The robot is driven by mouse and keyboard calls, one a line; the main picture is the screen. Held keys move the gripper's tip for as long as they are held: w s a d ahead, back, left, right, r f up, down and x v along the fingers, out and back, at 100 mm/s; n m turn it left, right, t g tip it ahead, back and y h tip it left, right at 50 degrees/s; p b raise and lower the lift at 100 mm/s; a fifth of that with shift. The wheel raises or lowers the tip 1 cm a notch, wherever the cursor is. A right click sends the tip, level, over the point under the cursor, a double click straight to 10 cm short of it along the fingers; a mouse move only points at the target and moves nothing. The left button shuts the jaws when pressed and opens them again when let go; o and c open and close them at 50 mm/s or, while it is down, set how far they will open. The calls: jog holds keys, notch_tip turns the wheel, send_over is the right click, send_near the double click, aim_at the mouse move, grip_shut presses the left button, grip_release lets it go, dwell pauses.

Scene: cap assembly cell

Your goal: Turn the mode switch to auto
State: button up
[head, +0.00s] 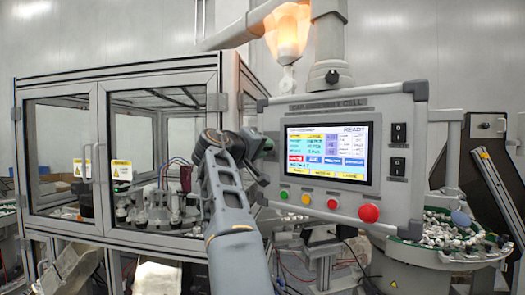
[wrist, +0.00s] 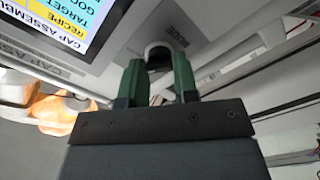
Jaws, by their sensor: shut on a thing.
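The control panel (head: 412,220) stands at centre right in the head view, with a lit screen (head: 330,152). In the wrist view the panel face shows turned over, with part of the screen (wrist: 75,22) at top left. In the head view my gripper (head: 264,148) reaches the panel's left edge. My arm hides the knob there, so its setting cannot be told.
Green (head: 283,195), yellow (head: 306,199) and red (head: 369,213) buttons line the panel's lower edge. Two black switches (head: 398,133) sit at its right. A glazed cabinet (head: 60,230) stands left, a lit lamp (head: 288,35) above, and a parts bowl (head: 455,255) at lower right.

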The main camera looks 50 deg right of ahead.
jog(key=shift+m, duration=1)
jog(key=o, duration=0.9)
jog(key=shift+a, duration=0.1)
jog(key=a+b, duration=0.1)
jog(key=a, duration=0.3)
jog(key=a+b, duration=0.1)
jog(key=a, duration=0.4)
jog(key=s+a+b, duration=0.1)
jog(key=a, duration=0.3)
jog(key=shift+s+a, duration=0.1)
jog(key=shift+a, duration=0.2)
